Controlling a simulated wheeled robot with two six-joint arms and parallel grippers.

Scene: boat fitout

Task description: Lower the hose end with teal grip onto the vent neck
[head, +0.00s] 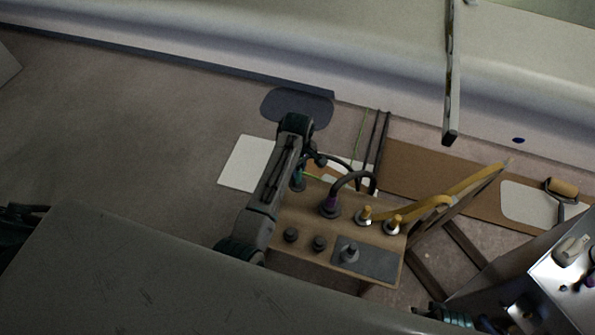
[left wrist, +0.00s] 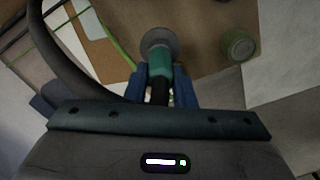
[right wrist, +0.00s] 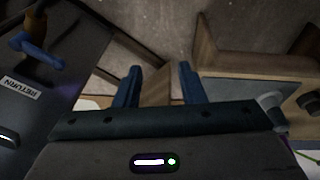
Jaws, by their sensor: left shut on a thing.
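My left gripper (left wrist: 160,82) is shut on the teal grip (left wrist: 159,72) of a dark hose, with the grip between its blue fingers. A grey round flange (left wrist: 158,42) shows at the grip's far end. In the head view the teal grip (head: 298,183) is at the upper left corner of the wooden bench (head: 300,212); I cannot tell whether it rests there or hangs above. Dark necks (head: 290,235) (head: 319,242) and a grey neck (head: 349,252) stand on the bench; none is readable as the vent neck. My right gripper (right wrist: 158,84) is open and empty.
A round green object (left wrist: 238,45) is beside the flange in the left wrist view. A panel labelled RETURN (right wrist: 20,87) shows in the right wrist view.

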